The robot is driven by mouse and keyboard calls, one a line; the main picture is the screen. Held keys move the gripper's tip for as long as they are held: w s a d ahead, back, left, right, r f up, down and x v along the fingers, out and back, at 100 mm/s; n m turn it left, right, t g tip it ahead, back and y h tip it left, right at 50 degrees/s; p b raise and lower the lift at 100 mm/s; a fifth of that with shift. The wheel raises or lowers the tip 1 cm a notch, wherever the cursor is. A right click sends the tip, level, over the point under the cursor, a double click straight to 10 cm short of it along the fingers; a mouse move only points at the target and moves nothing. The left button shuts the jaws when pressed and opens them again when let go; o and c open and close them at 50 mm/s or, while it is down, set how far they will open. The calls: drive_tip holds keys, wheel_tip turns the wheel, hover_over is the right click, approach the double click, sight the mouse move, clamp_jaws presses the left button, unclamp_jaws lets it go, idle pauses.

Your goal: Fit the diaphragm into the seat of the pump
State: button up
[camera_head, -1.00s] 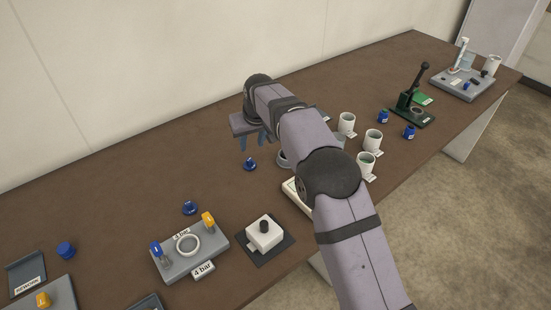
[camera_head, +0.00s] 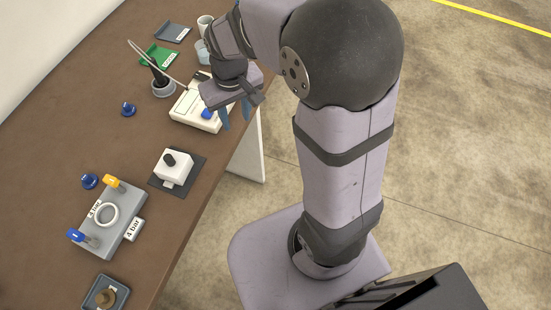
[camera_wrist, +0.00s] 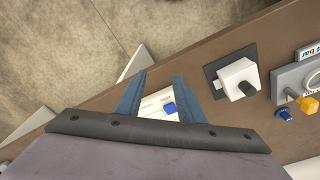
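A grey plate (camera_head: 128,238) carries a pale ring (camera_head: 105,215), a blue clamp, an orange clamp and "4 bar" tags; it may be the pump with its seat. A small dark tray (camera_head: 120,283) at the bottom holds a brown round piece with a raised centre (camera_head: 104,298), possibly the diaphragm. My gripper (camera_head: 236,118) hangs by the table's front edge, near a white device (camera_head: 190,112), far from plate and tray. Its two blue fingers stand apart with nothing between them in the wrist view (camera_wrist: 160,76). A blue knob-like piece (camera_wrist: 170,107) shows beyond them.
A white block with a black knob (camera_head: 178,168) sits on a dark mat between the device and the grey plate. Blue knobs (camera_head: 128,109) (camera_head: 90,181) lie on the table. A green mat (camera_head: 160,57) and a cup are at the back. Bare table lies left of the plate.

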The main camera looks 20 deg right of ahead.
drive_tip(key=s+d+f, duration=0.1)
drive_tip(key=s+d, duration=0.1)
drive_tip(key=s, duration=0.4)
drive_tip(key=s+d+f+m+g, duration=0.1)
drive_tip(key=s+d+f, duration=0.1)
drive_tip(key=s, duration=0.5)
drive_tip(key=shift+d, duration=0.3)
drive_tip(key=shift+o, duration=0.5)
drive_tip(key=shift+s+d+f+m, duration=0.1)
drive_tip(key=shift+s+f+m, duration=0.15)
drive_tip(key=shift+s, duration=0.2)
drive_tip(key=w+a+r+n+t, duration=0.1)
drive_tip(key=w+a+r, duration=0.1)
drive_tip(key=w+a, duration=0.8)
drive_tip(key=w+a+r+n+t, duration=0.1)
drive_tip(key=w+a+r+n, duration=0.15)
drive_tip(key=w, duration=1.35)
drive_tip(key=w+a+f+n+y, duration=0.1)
drive_tip(key=w+a, duration=0.4)
drive_tip(key=a, duration=0.5)
drive_tip(key=w+a+f+n+t+y, duration=0.1)
drive_tip(key=w+a+f, duration=0.1)
drive_tip(key=w+a, duration=0.4)
drive_tip(key=a, duration=0.4)
drive_tip(key=shift+w+t, duration=0.15)
drive_tip(key=shift+t, duration=0.15)
